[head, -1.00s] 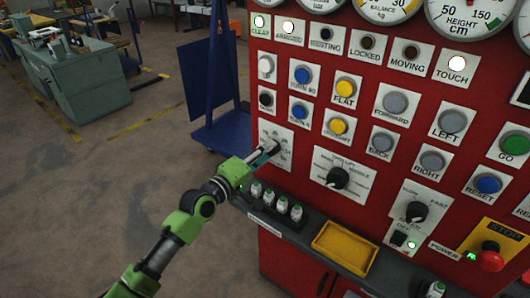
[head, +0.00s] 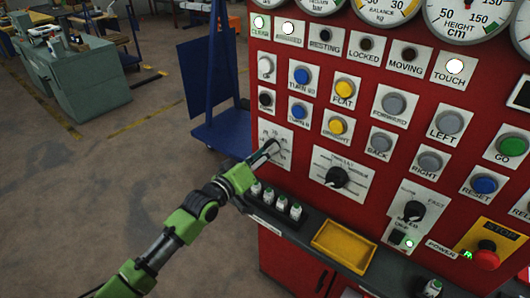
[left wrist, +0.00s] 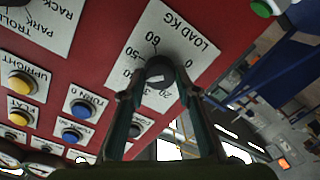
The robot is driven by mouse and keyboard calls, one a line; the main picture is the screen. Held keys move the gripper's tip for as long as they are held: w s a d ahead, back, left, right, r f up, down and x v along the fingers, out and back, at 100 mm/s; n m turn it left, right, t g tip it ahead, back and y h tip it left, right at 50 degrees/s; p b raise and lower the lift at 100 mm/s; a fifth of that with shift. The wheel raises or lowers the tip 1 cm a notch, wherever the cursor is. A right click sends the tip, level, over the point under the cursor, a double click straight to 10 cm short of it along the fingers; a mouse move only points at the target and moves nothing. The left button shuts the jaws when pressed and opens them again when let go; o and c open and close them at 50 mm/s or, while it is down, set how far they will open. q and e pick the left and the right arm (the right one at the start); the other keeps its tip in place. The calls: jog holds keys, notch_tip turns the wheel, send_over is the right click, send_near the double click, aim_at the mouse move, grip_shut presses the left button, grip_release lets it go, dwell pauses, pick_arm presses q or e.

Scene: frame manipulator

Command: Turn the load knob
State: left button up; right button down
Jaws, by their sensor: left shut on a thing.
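The load knob (left wrist: 160,70) is a dark round knob on a white plate (left wrist: 190,42) marked LOAD KG, with numbers around it, in the left wrist view. In the head view the plate (head: 287,137) is at the left edge of the red panel, and the gripper covers most of the knob. My left gripper (left wrist: 160,88) is shut on the load knob, one finger on each side. In the head view the left gripper (head: 266,153) reaches the plate from lower left. My right gripper is not in view.
The red panel (head: 383,66) carries several buttons, lamps and gauges. Another dark selector knob (head: 337,177) is just right of the load plate. Open floor (head: 120,180) lies left.

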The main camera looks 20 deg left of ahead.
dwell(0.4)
pick_arm(q)
jog(key=o, duration=1.1)
jog(key=v, duration=1.2)
jog(key=shift+f, duration=0.1)
